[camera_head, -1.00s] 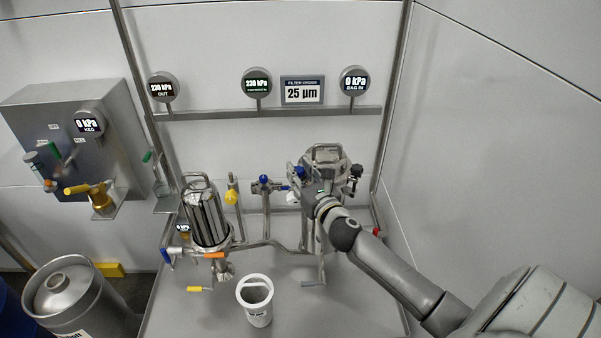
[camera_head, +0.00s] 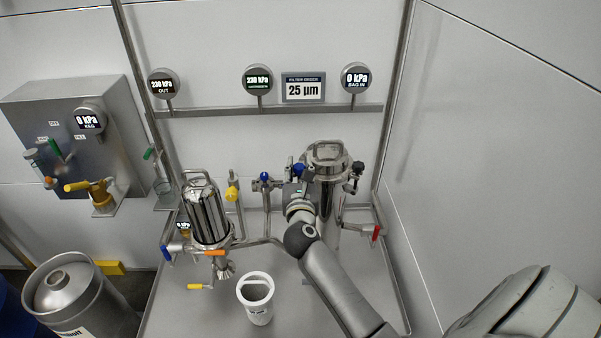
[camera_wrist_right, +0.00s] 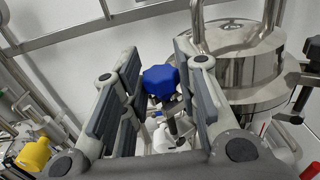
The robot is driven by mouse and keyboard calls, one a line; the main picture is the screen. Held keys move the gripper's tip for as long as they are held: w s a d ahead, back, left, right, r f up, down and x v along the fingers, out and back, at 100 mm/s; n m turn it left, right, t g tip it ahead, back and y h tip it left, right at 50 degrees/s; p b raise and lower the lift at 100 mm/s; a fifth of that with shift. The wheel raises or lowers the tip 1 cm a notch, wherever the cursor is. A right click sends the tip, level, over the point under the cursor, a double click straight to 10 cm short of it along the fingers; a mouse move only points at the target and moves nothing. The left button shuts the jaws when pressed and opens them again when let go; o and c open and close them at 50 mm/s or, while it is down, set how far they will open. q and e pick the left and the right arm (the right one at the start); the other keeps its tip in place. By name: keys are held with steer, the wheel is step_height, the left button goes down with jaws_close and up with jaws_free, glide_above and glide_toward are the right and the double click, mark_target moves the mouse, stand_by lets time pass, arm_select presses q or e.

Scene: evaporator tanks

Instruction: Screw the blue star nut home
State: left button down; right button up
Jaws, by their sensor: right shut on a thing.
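The blue star nut (camera_wrist_right: 160,80) shows in the right wrist view between the two fingers of my right gripper (camera_wrist_right: 157,72), beside the lid of a steel filter housing (camera_wrist_right: 240,60). In the head view the blue nut (camera_head: 298,170) sits at the upper left of the right housing (camera_head: 330,165). My right gripper (camera_head: 297,185) reaches up to it from the front and is shut on it. The exact finger contact is hard to see. The shaft under the nut is mostly hidden. My left gripper is not in view.
A second filter housing (camera_head: 207,215) stands left, with a white bucket (camera_head: 256,300) in front. A blue-knobbed valve (camera_head: 265,177) is just left of my gripper. A red handle (camera_head: 376,233) is at right. Gauges (camera_head: 257,79) line the rail behind. The tray's front right is free.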

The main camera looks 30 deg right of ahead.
steer(key=shift+w+a+f+m+g+h+b, duration=0.1)
steer(key=shift+m+g+h+b, duration=0.5)
steer(key=shift+h+b, duration=0.15)
steer(key=shift+w+a+f+m+g+h+b, duration=0.1)
steer(key=shift+m+g+h+b, duration=0.4)
steer(key=shift+m+h+b, duration=0.2)
steer(key=shift+r+m+g+h+b, duration=0.2)
steer(key=shift+m+g+h+b, duration=0.1)
steer(key=shift+g+h+b, duration=0.2)
steer(key=shift+s, duration=0.1)
steer(key=shift+r, duration=0.1)
steer(key=o, duration=0.7)
steer(key=shift+o, duration=0.2)
